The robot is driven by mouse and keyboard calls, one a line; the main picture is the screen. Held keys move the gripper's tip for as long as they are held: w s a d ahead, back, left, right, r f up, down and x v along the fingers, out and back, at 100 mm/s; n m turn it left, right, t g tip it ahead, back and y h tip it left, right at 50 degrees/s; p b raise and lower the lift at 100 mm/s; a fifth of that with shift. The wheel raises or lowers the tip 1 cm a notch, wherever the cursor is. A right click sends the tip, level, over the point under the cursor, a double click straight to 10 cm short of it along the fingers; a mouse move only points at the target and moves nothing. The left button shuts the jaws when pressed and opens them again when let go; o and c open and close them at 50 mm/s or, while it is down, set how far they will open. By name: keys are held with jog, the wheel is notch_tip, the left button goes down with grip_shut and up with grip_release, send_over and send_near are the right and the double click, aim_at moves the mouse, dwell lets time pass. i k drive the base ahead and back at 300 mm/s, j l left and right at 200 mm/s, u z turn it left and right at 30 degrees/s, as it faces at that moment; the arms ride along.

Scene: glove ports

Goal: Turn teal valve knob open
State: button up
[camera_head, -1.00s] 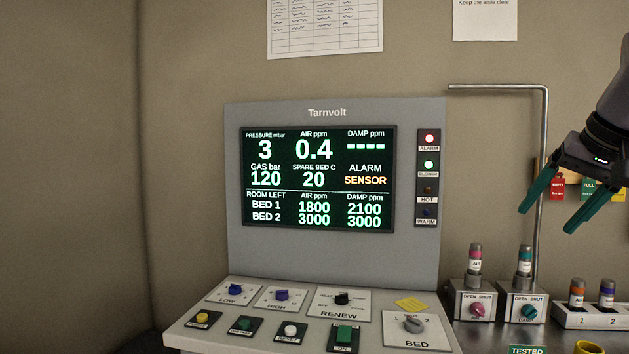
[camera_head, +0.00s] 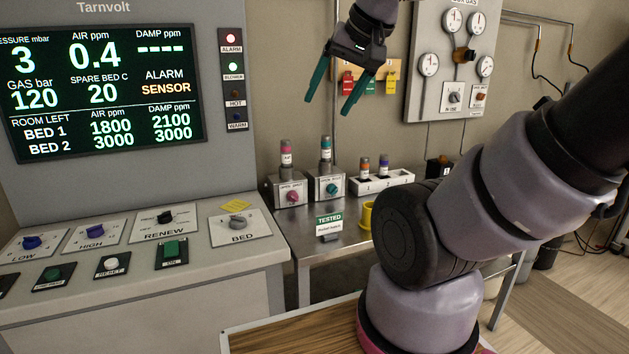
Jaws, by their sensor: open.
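The teal valve knob (camera_head: 332,188) is on the front of a grey metal valve box (camera_head: 318,178) on the steel bench. A cartridge with a teal band (camera_head: 325,148) stands upright on top of that box. My gripper (camera_head: 329,107) hangs above and slightly right of the valve box, its two teal fingers pointing down and spread apart with nothing between them. It is clear of the knob. The lettering by the knob is too small to read now.
A like box with a pink knob (camera_head: 292,197) stands just left. A white rack (camera_head: 368,182) with two cartridges is to the right. A green TESTED sign (camera_head: 328,222) and a yellow cup (camera_head: 367,215) are in front. The Tarnvolt console (camera_head: 110,110) fills the left.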

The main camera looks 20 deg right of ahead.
aim_at(332, 189)
jog(key=i+l, duration=0.1)
jog(key=l, duration=0.25)
jog(key=i+l, duration=0.1)
jog(key=l, duration=0.25)
jog(key=i+l, duration=0.4)
jog(key=l, duration=0.2)
jog(key=u, duration=0.05)
